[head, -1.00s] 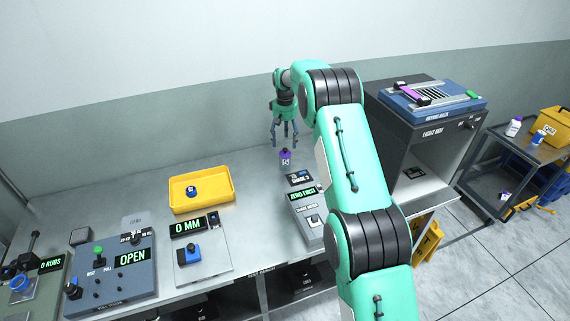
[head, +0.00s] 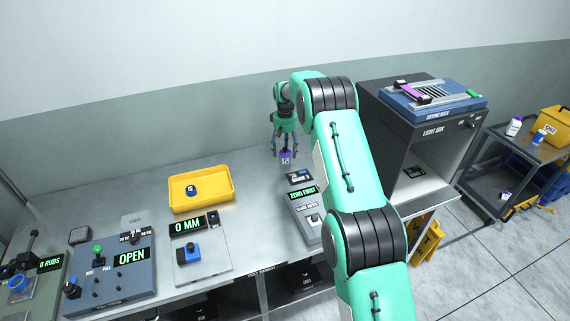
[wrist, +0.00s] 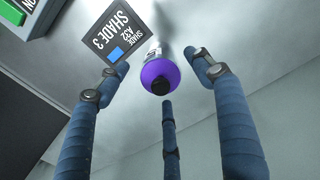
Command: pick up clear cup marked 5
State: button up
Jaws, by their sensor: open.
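A small cup (head: 286,157) with a purple part and a pale label stands on the bench in the head view; I cannot surely read its mark. In the wrist view the cup (wrist: 159,75) shows a purple round end with a black knob and a pale grey body behind it. My gripper (head: 283,148) is open and points down over the cup. In the wrist view its blue-grey fingers (wrist: 160,80) spread to the left, right and below the cup, with gaps visible. The head view does not clearly show whether a finger touches it.
A card reading Shade 3 (wrist: 107,35) lies close beside the cup. A meter marked Zero First (head: 302,193) stands in front of it. A yellow tray (head: 218,203) is to the left, and a dark light box (head: 432,131) to the right. Bare bench lies between tray and cup.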

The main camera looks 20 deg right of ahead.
aim_at(285, 161)
jog(key=shift+f, duration=1.3)
jog(key=shift+f+b, duration=0.55)
jog(key=shift+f, duration=2.05)
jog(key=c, duration=1.4)
